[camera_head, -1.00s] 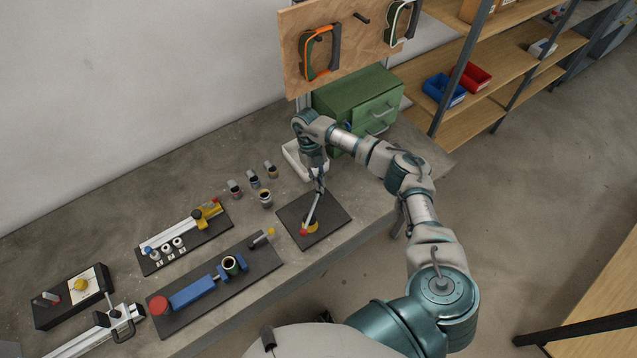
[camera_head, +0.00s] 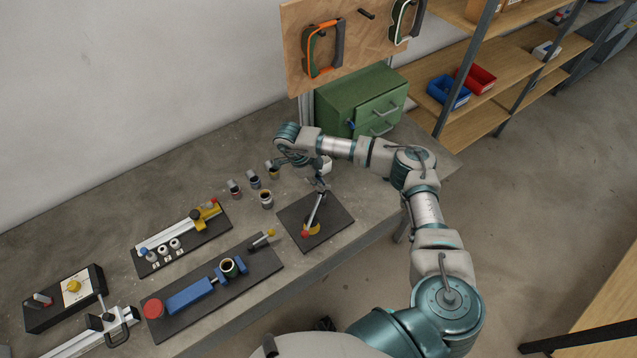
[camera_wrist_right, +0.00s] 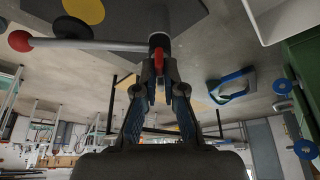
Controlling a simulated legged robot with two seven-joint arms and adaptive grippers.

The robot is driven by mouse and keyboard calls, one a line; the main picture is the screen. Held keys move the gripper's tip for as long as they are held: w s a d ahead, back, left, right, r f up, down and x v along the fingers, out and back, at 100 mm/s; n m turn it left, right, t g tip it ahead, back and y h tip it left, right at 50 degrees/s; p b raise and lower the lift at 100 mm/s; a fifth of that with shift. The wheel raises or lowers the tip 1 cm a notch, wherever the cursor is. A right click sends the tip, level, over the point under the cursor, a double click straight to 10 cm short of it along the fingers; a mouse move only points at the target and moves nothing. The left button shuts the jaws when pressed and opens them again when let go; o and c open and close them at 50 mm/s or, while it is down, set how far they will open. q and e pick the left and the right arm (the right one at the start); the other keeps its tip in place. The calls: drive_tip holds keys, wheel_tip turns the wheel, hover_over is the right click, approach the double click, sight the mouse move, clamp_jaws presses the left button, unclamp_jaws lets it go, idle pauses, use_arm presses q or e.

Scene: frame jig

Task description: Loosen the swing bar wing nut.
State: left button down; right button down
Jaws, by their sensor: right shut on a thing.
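A grey swing bar (camera_head: 314,213) with a red ball end (camera_head: 305,234) stands over a dark square plate (camera_head: 338,223) in the head view. A yellow disc (camera_head: 313,228) lies on that plate near the ball. A small red wing nut (camera_wrist_right: 159,61) shows at the post's end. My right gripper (camera_wrist_right: 160,80) is shut on the red wing nut; its fingers partly hide it. It also shows at the bar's upper end in the head view (camera_head: 321,185). My left gripper is out of view.
A dark board with a blue clamp (camera_head: 190,296) and a board with a yellow-ended rail (camera_head: 180,232) lie to the left. Several small cups (camera_head: 266,199) stand behind. A green drawer cabinet (camera_head: 360,100) is near my right arm.

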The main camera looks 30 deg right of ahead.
drive_tip(key=n+t, duration=0.1)
drive_tip(key=n, duration=0.1)
drive_tip(key=shift+r+n+h+b, duration=0.1)
drive_tip(key=shift+n+h+b, duration=0.2)
drive_tip(key=shift+n+b, duration=0.1)
drive_tip(key=n+t+b, duration=0.1)
drive_tip(key=n, duration=0.3)
drive_tip(key=shift+s, duration=0.15)
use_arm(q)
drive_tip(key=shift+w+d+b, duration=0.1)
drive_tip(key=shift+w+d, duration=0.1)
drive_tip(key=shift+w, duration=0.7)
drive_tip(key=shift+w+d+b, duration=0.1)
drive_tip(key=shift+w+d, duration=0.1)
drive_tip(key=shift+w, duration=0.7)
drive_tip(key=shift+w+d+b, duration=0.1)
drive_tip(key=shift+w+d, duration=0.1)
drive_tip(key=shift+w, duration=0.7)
use_arm(e)
drive_tip(key=shift+r+n+t, duration=0.1)
drive_tip(key=shift+n+t, duration=0.6)
drive_tip(key=shift+n, duration=0.4)
drive_tip(key=c, duration=1.3)
unclamp_jaws()
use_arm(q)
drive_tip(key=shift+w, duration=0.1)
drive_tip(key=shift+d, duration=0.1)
